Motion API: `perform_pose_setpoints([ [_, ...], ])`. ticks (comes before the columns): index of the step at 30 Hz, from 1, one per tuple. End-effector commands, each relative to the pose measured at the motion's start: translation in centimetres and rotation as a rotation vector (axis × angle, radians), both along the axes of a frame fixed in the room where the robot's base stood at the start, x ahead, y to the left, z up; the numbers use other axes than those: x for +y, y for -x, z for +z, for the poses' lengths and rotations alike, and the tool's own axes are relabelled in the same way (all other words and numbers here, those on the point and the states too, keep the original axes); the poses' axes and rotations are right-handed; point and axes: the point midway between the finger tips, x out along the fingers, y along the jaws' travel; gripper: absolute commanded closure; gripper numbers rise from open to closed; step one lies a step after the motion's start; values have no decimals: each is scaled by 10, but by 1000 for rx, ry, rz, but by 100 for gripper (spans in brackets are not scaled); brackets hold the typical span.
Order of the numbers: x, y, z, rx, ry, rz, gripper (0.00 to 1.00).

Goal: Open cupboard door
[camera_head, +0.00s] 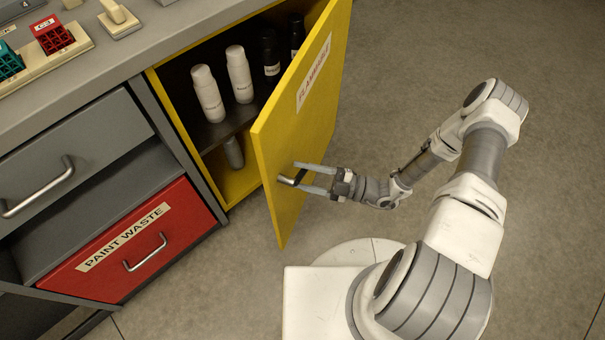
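The yellow cupboard door (284,133) with a "FLAMMABLE" label stands well open, swung out from the yellow cupboard (183,110) and showing its inside. Its small metal handle (287,181) is on the outer face, near the free edge. My gripper (297,175) is at this handle, its two fingers spread apart with a gap between them. The handle lies at or between the fingertips; I cannot tell whether either finger touches it. Part of the cupboard's inside is hidden behind the door.
White bottles (208,94) and dark bottles (270,57) stand on the cupboard shelf, with a grey container (233,152) below. Left are a grey drawer (75,150) and a red "PAINT WASTE" drawer (160,262). Open floor (395,55) lies right of the door.

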Motion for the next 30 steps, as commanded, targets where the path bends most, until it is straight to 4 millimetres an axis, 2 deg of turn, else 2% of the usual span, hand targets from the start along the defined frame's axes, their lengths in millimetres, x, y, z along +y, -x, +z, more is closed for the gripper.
perform_pose_setpoints([
  [5,-2,1,-1,0,2,1,48],
  [8,-10,2,-2,0,3,0,48],
  [11,-27,5,-4,0,4,-2,48],
  [24,-130,23,-18,0,3,-3,48],
  [30,-160,28,-22,-2,2,-2,48],
])
